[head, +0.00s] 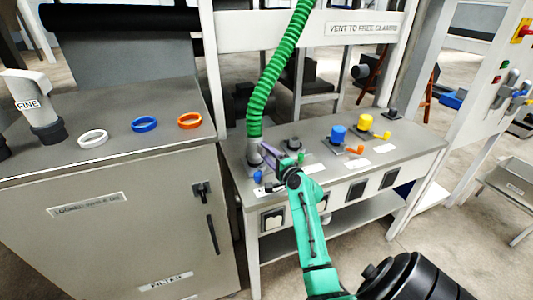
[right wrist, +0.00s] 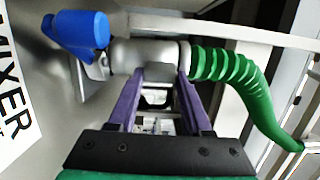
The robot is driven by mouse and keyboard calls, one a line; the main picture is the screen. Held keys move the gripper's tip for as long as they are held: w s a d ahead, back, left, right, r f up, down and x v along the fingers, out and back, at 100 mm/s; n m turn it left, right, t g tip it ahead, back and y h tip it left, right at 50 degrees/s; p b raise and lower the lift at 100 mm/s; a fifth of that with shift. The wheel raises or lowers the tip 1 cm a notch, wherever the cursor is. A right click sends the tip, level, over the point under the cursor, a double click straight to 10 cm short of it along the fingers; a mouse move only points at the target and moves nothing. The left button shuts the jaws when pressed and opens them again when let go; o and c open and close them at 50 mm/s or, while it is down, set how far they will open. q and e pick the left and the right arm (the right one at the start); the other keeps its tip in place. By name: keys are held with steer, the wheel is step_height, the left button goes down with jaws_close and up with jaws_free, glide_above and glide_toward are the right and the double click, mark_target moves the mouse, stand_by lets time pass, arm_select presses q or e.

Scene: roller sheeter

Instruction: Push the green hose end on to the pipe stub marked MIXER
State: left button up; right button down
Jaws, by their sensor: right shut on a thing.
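The green hose (head: 262,95) hangs from above down to the near-left corner of the grey bench. Its grey end cuff (right wrist: 150,55) is between the purple fingers of my right gripper (right wrist: 163,75), which is shut on it. In the head view my right gripper (head: 272,155) is at the foot of the hose. The cuff is in line with the pipe stub's base (right wrist: 92,70), beside a blue handle (right wrist: 78,32). The MIXER label (right wrist: 14,115) is next to it. I cannot tell how far the cuff is over the stub. My left gripper is not in view.
On the bench, other stubs stand to the right, with a blue cap (head: 339,134) and a yellow cap (head: 365,121). A white frame post (head: 213,70) stands behind the hose.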

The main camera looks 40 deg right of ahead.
steer(key=shift+f, duration=0.15)
stand_by(0.4)
steer(key=shift+c, duration=1.6)
jaws_free()
steer(key=shift+o, duration=0.3)
steer(key=shift+s+f, duration=0.15)
steer(key=s+a+b, duration=0.2)
steer(key=s+b, duration=0.1)
steer(key=s, duration=1.1)
steer(key=shift+s, duration=0.15)
